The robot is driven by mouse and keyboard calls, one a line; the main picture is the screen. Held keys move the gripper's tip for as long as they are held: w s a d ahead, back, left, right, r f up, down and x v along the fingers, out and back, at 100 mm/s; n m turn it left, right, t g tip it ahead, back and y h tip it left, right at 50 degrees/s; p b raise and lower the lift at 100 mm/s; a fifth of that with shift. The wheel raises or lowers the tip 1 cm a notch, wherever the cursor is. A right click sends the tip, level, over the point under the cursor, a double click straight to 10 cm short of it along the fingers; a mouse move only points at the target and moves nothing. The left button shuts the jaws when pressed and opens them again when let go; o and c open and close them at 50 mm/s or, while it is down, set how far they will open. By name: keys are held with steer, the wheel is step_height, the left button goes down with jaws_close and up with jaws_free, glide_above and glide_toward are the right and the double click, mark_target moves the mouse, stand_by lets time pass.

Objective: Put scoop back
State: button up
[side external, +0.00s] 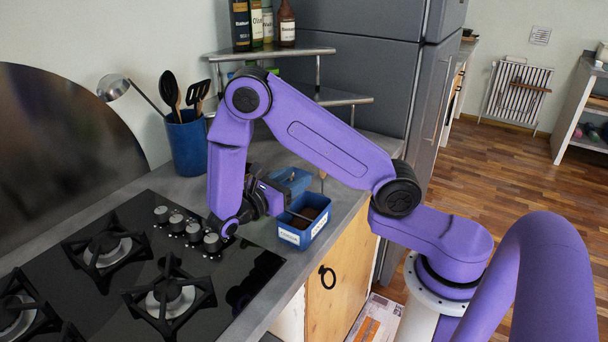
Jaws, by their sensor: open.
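My gripper (284,208) is at the left edge of a blue container (293,237) on the counter. Its dark body shows, but its fingertips are small and partly hidden by my arm. The container has white labels and holds a dark brown substance. A thin grey piece (300,217) lies across its left part, close to my gripper; I cannot tell whether it is the scoop or a finger. A thin upright handle (322,179) rises behind the container's far right side; what it belongs to is hidden. A second blue container (292,178) stands behind, partly hidden by my arm.
The black gas hob (165,275) with knobs is left of my gripper. A blue utensil pot (187,146) with ladle and spoons stands at the back. A corner shelf (268,52) with bottles and a grey fridge (385,65) stand behind. The counter's front edge is close right of the containers.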

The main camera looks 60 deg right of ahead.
steer(key=s+a+r+m+t+y, duration=0.1)
steer(key=s+a+r+y, duration=0.1)
steer(key=s+a+y, duration=0.3)
steer(key=s+a+r+m+t+y, duration=0.2)
steer(key=s+a+y, duration=0.3)
steer(key=s+y, duration=0.8)
steer(key=s, duration=0.3)
steer(key=shift+s+r+m, duration=0.25)
steer(key=shift+m, duration=0.05)
